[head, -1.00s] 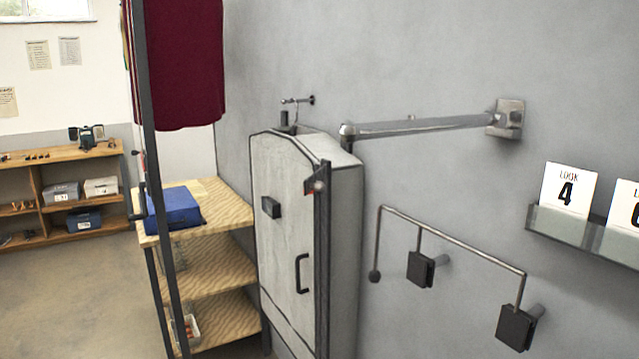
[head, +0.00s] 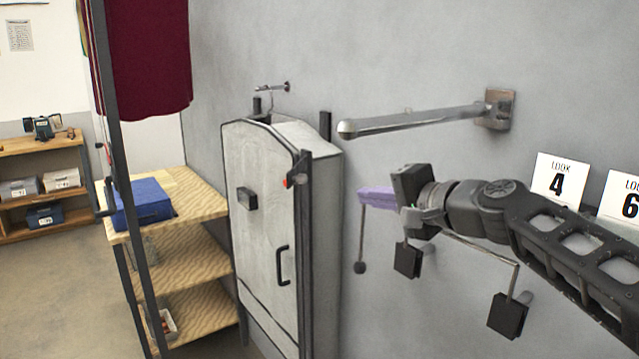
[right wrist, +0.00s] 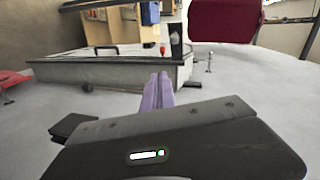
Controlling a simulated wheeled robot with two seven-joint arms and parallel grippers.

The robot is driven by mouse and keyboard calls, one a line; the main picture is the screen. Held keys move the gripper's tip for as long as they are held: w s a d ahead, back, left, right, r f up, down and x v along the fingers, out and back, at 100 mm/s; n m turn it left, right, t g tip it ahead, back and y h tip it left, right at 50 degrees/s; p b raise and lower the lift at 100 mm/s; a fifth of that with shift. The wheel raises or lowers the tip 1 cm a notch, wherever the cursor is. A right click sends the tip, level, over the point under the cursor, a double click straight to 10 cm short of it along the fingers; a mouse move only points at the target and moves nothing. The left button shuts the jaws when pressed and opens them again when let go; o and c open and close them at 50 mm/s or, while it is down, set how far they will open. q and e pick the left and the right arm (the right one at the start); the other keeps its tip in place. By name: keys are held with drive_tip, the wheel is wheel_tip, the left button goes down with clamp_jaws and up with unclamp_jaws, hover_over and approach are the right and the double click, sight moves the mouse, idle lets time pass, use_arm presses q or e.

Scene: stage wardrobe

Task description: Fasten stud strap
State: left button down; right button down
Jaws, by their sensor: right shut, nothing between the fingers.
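A grey-white upright case (head: 262,225) stands against the wall, with a black handle (head: 282,265) and a dark block (head: 246,198) on its front. A small fitting with an orange-red part (head: 290,181) sits on its right front edge; it is too small to tell whether it is the stud strap. The case also shows sideways in the right wrist view (right wrist: 110,73). My right gripper (head: 362,197), with purple fingers, is in front of the wall to the right of the case, apart from it. The fingers (right wrist: 158,92) are shut and empty. My left gripper is out of view.
A metal bar (head: 420,122) juts from the wall above my right gripper. A thin rail with dark pads (head: 507,315) is behind and below my arm. Wooden shelves (head: 195,255) with a blue box (head: 143,203) and a maroon cloth (head: 150,60) stand left.

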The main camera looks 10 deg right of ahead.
drive_tip(key=shift+t, duration=0.4)
drive_tip(key=r, duration=0.1)
drive_tip(key=s+r, duration=0.1)
drive_tip(key=r, duration=0.1)
drive_tip(key=shift+s+d+r, duration=0.25)
drive_tip(key=shift+r, duration=0.1)
drive_tip(key=s+a+p+x, duration=0.1)
drive_tip(key=a+p+x, duration=0.1)
drive_tip(key=x, duration=1.1)
drive_tip(key=shift+a+f+p, duration=0.3)
drive_tip(key=shift+a+p, duration=0.1)
drive_tip(key=shift+p, duration=0.05)
drive_tip(key=shift+s, duration=0.2)
